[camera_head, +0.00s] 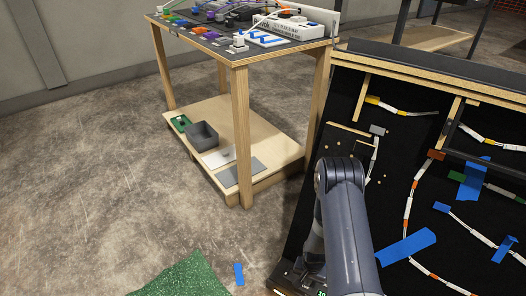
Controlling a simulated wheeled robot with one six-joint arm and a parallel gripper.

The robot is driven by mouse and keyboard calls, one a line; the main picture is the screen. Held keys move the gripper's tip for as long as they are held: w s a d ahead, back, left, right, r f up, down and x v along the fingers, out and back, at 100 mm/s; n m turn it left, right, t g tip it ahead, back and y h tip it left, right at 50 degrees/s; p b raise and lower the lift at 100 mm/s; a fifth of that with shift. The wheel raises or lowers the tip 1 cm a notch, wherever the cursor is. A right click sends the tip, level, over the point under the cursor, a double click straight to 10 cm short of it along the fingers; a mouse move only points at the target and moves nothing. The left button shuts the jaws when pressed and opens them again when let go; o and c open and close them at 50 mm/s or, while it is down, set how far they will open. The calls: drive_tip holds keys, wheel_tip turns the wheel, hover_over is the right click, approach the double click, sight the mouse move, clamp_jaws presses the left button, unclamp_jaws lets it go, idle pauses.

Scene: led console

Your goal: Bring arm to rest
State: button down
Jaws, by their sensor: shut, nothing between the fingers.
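My arm shows at the bottom right of centre in the head view, as dark grey links with a rounded joint at the top. It stands in front of the left part of a tilted black console board (392,194). My gripper is not visible in this view. Whether any part of my arm touches the board cannot be told.
A wooden table (241,130) with coloured parts on top and a grey bin (202,136) on its lower shelf stands behind. The board carries wires and blue tape (405,247). A green mat (182,277) lies on the floor. Open concrete floor is at left.

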drive_tip(key=shift+s+a+r+p, duration=0.25)
drive_tip(key=shift+s+a+r, duration=0.05)
drive_tip(key=shift+s, duration=0.15)
drive_tip(key=shift+s+a+r+p, duration=0.2)
drive_tip(key=shift+s+a+r, duration=0.1)
drive_tip(key=shift+s, duration=0.15)
drive_tip(key=shift+w+d+r+p, duration=0.1)
drive_tip(key=shift+w+r+p, duration=0.05)
drive_tip(key=shift+r+p, duration=2.35)
drive_tip(key=shift+r, duration=0.3)
